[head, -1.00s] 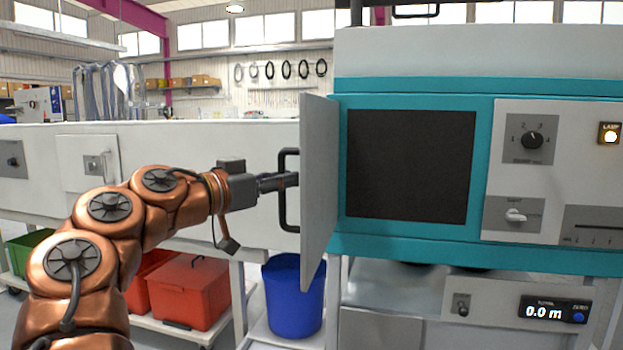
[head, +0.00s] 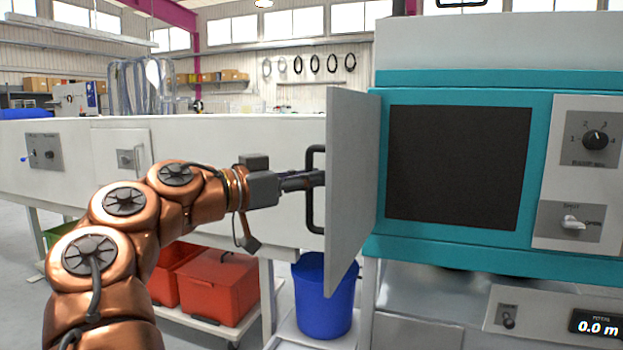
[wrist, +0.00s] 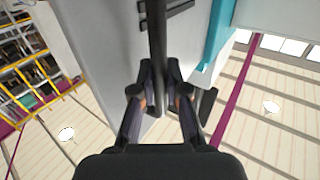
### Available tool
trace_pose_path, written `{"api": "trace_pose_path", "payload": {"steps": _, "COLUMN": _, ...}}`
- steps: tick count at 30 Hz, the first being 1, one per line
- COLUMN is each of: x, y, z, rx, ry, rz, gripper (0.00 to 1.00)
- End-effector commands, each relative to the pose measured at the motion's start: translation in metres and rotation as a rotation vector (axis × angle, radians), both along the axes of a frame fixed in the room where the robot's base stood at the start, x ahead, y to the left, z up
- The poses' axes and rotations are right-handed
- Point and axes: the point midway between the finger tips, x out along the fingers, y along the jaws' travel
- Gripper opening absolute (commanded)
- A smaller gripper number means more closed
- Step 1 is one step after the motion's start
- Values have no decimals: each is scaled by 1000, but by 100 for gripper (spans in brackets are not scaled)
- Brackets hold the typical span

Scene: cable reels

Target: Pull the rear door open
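A grey door (head: 350,190) stands swung out, edge towards me, at the left side of the teal machine's dark square opening (head: 460,165). Its black bar handle (head: 312,205) is on the left face. My gripper (head: 318,180) reaches the handle from the left at about mid-height. In the wrist view the black handle bar (wrist: 158,40) runs between the two fingertips of my gripper (wrist: 158,80), which are closed in on it from both sides. The exact finger contact is dark and partly hidden. A second, closed small door with a handle (head: 128,158) is on the white cabinet at left.
A blue bin (head: 322,305) stands below the door, with red crates (head: 215,285) on a low trolley to its left. The machine's knob panel (head: 590,150) is at right. A long white cabinet (head: 230,150) runs behind my arm.

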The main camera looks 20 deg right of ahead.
Motion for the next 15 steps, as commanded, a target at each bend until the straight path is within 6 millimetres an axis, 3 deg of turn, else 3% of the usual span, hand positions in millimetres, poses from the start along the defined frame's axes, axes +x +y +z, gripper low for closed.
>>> {"api": "trace_pose_path", "payload": {"steps": 7, "x": 0, "y": -1, "z": 1, "rx": -1, "ry": -1, "rz": -2, "gripper": 39}}
{"api": "trace_pose_path", "payload": {"steps": 15, "x": 0, "y": -2, "z": 0, "rx": -1, "ry": 0, "rz": -3, "gripper": 39}}
